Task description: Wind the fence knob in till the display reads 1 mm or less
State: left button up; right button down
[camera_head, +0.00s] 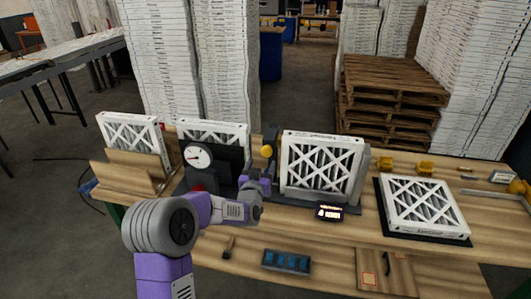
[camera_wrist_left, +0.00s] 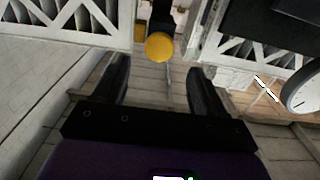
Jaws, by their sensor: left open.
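The fence knob (camera_head: 267,151) is a round yellow knob on a dark post, left of a boxed filter (camera_head: 322,165) that stands upright. The small display (camera_head: 329,213) glows at the foot of that filter; its digits are too small to read surely. My left gripper (camera_head: 262,183) is just below and in front of the knob. In the left wrist view the knob (camera_wrist_left: 159,46) shows between and beyond the open fingers (camera_wrist_left: 157,68), apart from both. My right gripper is not in view.
A dial gauge (camera_head: 198,157) on a dark stand is left of my gripper, with filters behind and beside it. Another filter (camera_head: 425,207) lies on a black mat at right. Yellow blocks (camera_head: 424,168) sit at the back. A blue tray (camera_head: 286,261) is on the lower shelf.

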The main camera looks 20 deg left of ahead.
aim_at(266, 153)
pick_arm(q)
jog(key=shift+p+x, duration=0.5)
jog(key=shift+x, duration=3.1)
jog(key=shift+d+f, duration=0.1)
jog(key=shift+f, duration=0.05)
jog(key=shift+c, duration=0.5)
jog(key=c, duration=0.9)
